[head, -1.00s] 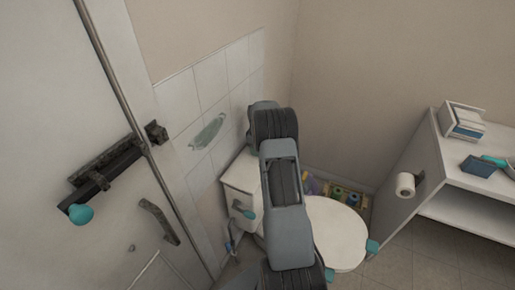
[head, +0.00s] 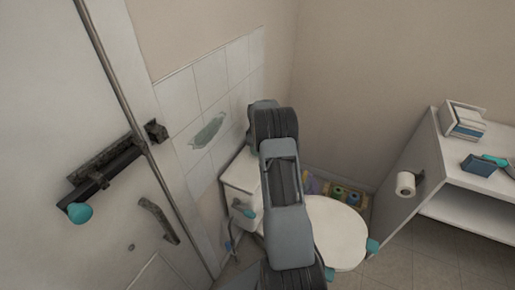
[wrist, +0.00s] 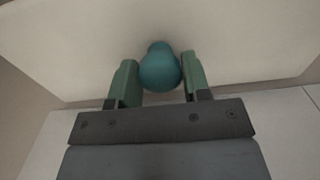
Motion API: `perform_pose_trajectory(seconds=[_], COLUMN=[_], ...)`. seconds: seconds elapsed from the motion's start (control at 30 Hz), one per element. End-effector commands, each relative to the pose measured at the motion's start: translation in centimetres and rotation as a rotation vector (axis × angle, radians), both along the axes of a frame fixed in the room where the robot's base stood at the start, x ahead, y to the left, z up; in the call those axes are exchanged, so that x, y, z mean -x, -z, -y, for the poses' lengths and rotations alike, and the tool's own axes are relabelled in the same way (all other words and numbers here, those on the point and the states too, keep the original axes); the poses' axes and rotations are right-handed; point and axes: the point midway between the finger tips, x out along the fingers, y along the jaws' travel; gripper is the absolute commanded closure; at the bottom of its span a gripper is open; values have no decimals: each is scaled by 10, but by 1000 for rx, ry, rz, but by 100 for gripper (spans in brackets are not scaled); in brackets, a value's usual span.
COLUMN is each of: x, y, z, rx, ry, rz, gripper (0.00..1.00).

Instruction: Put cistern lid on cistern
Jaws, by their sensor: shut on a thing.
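The white cistern (head: 242,180) stands against the tiled wall in the head view, partly behind my arm. A teal-tipped handle (head: 247,212) shows on its front. In the wrist view, the green fingers of my gripper (wrist: 160,82) are on either side of a teal knob (wrist: 160,70). The knob sits on a broad white panel, which looks like the cistern lid (wrist: 235,40). My gripper is shut on this knob. In the head view my arm hides the gripper, and I cannot tell whether the lid touches the cistern.
The round white toilet seat (head: 338,232) is right of my arm. Wire baskets with colourful items (head: 345,195) stand behind it. A white shelf unit (head: 475,190) with a paper roll (head: 405,184) is at right. A door with a dark bolt (head: 110,170) is at left.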

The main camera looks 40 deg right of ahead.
Motion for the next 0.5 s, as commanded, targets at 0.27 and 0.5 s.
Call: perform_pose_trajectory(seconds=[0.27,0.5], x=[-1,-1], y=[0,5], z=[0,0], rx=[1,1], ry=[0,0], rz=[2,2], gripper=[95,95])
